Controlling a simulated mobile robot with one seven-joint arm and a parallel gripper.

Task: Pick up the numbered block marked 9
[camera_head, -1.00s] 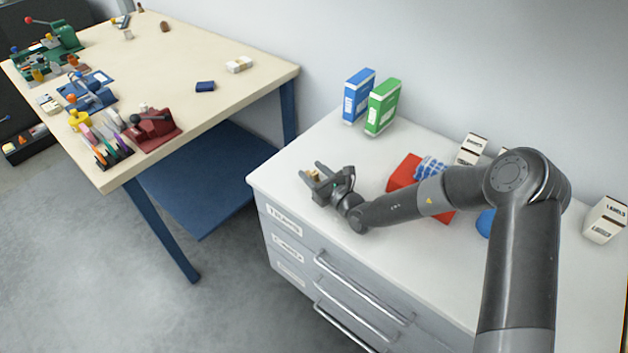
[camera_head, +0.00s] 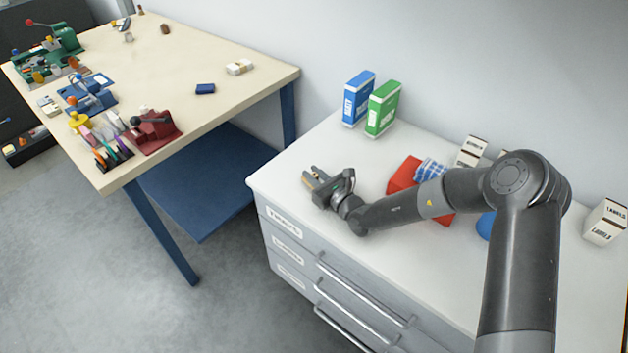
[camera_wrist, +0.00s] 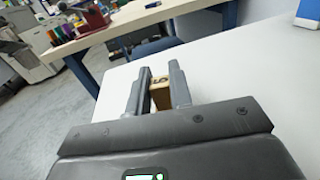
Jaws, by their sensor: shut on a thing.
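The numbered block (camera_wrist: 160,97) is a small wooden block between my two fingers in the wrist view. A dark digit shows on its upper face; it is turned and too small to read for certain. My gripper (camera_head: 312,175) is shut on the block, low at the left part of the white cabinet top (camera_head: 290,165). In the head view the fingers hide most of the block. I cannot tell whether it still touches the top.
A blue binder (camera_head: 358,97) and a green binder (camera_head: 383,109) stand behind my gripper. A red box (camera_head: 403,174) is to its right, partly behind my arm. White label boxes (camera_head: 605,222) stand farther right. The cluttered workbench (camera_head: 200,55) is at the left, across a gap.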

